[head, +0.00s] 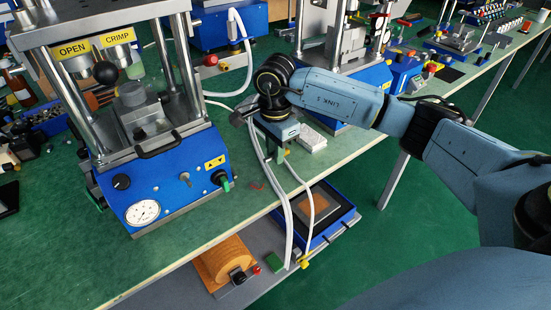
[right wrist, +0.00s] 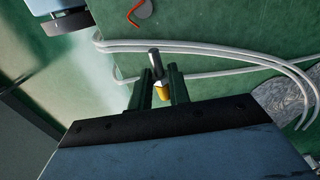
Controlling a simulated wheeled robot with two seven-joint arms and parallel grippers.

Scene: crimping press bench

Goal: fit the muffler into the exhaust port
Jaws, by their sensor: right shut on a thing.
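My right gripper (head: 283,154) points down near the bench's front edge, to the right of the near blue press (head: 165,180). In the right wrist view, its two dark green fingers (right wrist: 161,78) are shut on the muffler (right wrist: 155,60). The muffler has a grey cylindrical end that sticks out past the fingertips and a yellow-brass part between the fingers. In the head view I cannot make the muffler out. I cannot identify the exhaust port in either view. My left gripper is not in view.
White hoses (right wrist: 215,56) run over the bench edge close to the right gripper. A white block (head: 312,139) lies on the bench (head: 235,140) beside the gripper. Below stand a blue tray (head: 345,222) and an orange-brown roll (head: 225,262). More presses stand behind.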

